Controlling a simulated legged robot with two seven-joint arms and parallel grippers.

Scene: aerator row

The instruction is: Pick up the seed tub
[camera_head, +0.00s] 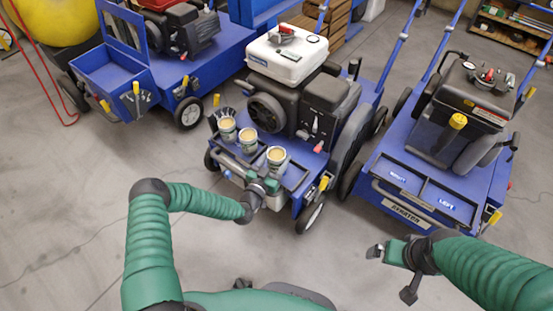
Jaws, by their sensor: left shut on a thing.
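Three small round tubs with tan contents stand or are held at the front of the middle blue machine: a left tub (227,127), a middle tub (248,138) and a right tub (277,157). My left gripper (264,184) is at the right tub, which I take as the seed tub, and is shut on it. The wrist and fingers hide its lower part, so I cannot tell whether it touches the tray (294,177). My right gripper (391,271) is open and empty above the floor, in front of the right machine.
The middle machine carries a black engine (325,100) and a white tank (287,54) behind the tubs. A blue aerator (430,190) with two front bins stands at right. Another blue machine (130,75) stands at upper left. Grey floor (60,200) is clear at left.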

